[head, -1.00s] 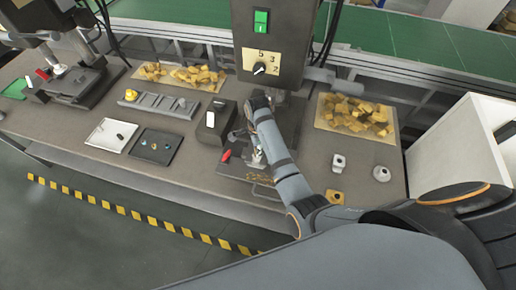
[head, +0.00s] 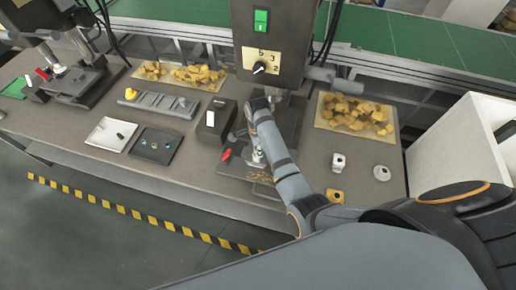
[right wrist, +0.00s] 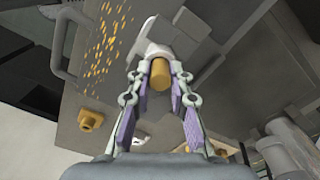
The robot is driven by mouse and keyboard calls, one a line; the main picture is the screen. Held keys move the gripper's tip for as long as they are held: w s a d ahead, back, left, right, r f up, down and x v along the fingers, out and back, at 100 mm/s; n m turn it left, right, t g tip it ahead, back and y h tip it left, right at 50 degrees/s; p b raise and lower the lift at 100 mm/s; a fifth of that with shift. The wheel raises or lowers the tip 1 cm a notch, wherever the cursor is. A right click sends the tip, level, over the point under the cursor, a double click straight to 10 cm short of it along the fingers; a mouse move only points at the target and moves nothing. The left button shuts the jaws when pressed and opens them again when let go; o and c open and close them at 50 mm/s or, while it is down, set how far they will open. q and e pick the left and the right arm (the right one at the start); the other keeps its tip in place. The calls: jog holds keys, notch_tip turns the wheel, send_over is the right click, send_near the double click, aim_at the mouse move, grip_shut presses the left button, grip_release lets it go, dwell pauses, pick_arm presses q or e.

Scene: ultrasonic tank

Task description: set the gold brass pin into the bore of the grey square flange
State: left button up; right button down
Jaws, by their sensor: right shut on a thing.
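The gold brass pin (right wrist: 160,74) is between the fingertips of my right gripper (right wrist: 155,82) in the right wrist view, and the gripper is shut on it. A pale grey rounded part (right wrist: 153,50) lies just beyond the pin; I cannot tell whether it is the flange or whether they touch. In the head view my right gripper (head: 257,158) is low over the machine base, and the pin is hidden there. A pale grey squarish piece (head: 338,162) with a dark hole stands on the bench to the right; it may be the grey square flange.
A gold flange (head: 335,196) and a round grey flange (head: 381,173) are at the bench's right. The machine head (head: 262,45) hangs above my right arm. A red-tipped item (head: 226,154) lies left of the gripper. Trays of brass pieces (head: 352,115) stand behind.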

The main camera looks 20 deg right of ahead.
jog(key=c, duration=0.7)
grip_release()
jog(key=shift+r, duration=3.55)
